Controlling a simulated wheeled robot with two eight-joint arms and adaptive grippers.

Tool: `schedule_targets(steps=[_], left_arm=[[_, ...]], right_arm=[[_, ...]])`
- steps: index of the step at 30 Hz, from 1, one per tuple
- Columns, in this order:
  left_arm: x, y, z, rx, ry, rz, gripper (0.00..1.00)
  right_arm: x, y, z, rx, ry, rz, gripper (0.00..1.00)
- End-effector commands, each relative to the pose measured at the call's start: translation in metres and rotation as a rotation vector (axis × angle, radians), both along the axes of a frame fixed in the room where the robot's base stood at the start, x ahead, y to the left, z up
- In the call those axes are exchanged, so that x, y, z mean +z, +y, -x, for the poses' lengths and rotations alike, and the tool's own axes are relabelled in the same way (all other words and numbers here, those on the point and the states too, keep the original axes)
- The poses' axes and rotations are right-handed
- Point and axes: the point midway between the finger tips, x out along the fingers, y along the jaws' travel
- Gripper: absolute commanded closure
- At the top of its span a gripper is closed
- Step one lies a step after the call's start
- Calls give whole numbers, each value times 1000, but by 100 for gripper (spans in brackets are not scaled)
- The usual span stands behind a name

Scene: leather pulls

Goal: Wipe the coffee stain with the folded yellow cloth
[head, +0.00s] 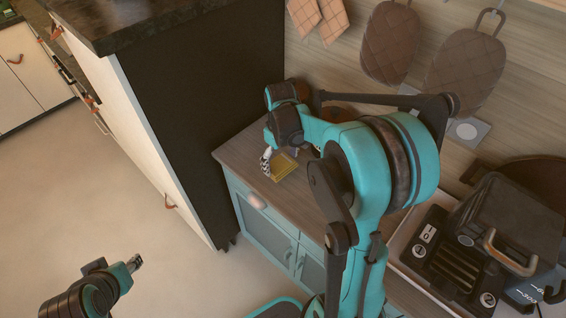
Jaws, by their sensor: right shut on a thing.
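The folded yellow cloth (283,167) is on or just above the wooden counter top, near its left end by the tall dark cabinet side. My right gripper (266,160) reaches down over the counter and is shut on the cloth's left side. My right arm crosses the middle of the view and hides part of the counter. No coffee stain shows; it may be under the cloth or behind the arm. My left gripper (134,263) is low on the left, over the floor and away from the counter; its finger opening is too small to tell.
The tall cabinet (205,100) stands close to the left of the counter (238,151). A dark appliance (510,225) is on the right. Quilted brown mitts (390,45) hang on the wall behind. Open floor lies to the left.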

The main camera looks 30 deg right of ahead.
Motion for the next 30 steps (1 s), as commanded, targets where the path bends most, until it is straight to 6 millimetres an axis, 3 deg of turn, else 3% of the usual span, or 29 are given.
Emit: schedule_targets(steps=[12,30], left_arm=[[28,0,0,0,0,0,60],[28,0,0,0,0,0,60]], right_arm=[[36,7,-7,1,0,0,42],[36,6,-7,0,0,0,42]])
